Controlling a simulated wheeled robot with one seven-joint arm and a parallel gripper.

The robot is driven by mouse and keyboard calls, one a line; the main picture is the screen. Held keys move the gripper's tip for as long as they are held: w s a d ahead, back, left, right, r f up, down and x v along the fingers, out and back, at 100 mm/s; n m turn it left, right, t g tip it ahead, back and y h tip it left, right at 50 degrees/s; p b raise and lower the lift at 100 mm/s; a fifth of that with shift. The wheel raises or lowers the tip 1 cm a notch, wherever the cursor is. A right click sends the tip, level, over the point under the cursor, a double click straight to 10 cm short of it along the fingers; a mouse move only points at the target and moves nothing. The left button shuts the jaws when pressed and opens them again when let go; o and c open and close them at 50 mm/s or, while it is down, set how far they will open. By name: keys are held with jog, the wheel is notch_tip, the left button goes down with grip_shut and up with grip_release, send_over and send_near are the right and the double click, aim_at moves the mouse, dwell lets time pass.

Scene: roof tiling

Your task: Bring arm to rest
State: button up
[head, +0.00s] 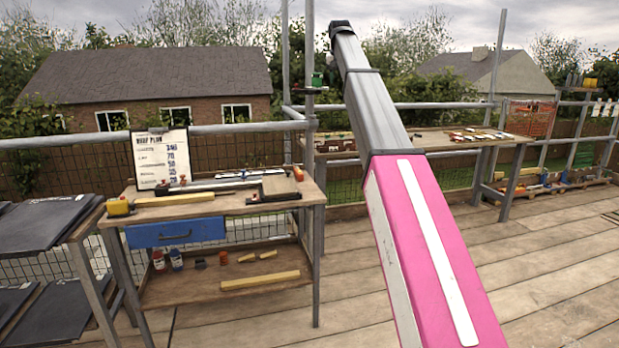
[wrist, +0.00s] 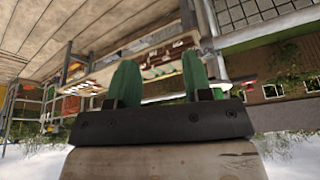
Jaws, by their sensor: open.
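My arm (head: 420,240) reaches up and away from me in the head view, a pink and white link leading to a grey one that ends high above the deck. My gripper (wrist: 158,65) shows in the wrist view with two green fingers set well apart. Nothing is between them, and they touch nothing that I can see. The wrist picture is upside down, with the deck at the top and the sky at the bottom. In the head view I cannot clearly make out the gripper.
A workbench (head: 230,206) with a blue drawer (head: 175,232) and tools stands at left. Dark slates (head: 40,222) lie on a rack beside it. A long table (head: 430,142) stands behind my arm along the scaffold rail (head: 220,128). The plank deck (head: 550,265) at right is clear.

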jog(key=s+d+f+g, duration=0.1)
jog(key=s+f, duration=0.3)
jog(key=f, duration=1)
jog(key=s+d+f, duration=0.2)
jog(key=s+f, duration=0.3)
jog(key=f, duration=0.9)
jog(key=s+d+f+g, duration=0.1)
jog(key=s+f, duration=0.3)
jog(key=f, duration=1)
jog(key=s+d+f+g, duration=0.1)
jog(key=s+f, duration=1.3)
jog(key=s, duration=0.1)
jog(key=s+d+f+n+g, duration=0.1)
jog(key=s+d+f, duration=0.1)
jog(key=s+f, duration=1.2)
jog(key=shift+s+d+y, duration=0.25)
jog(key=shift+s+y, duration=0.05)
jog(key=shift+s, duration=0.55)
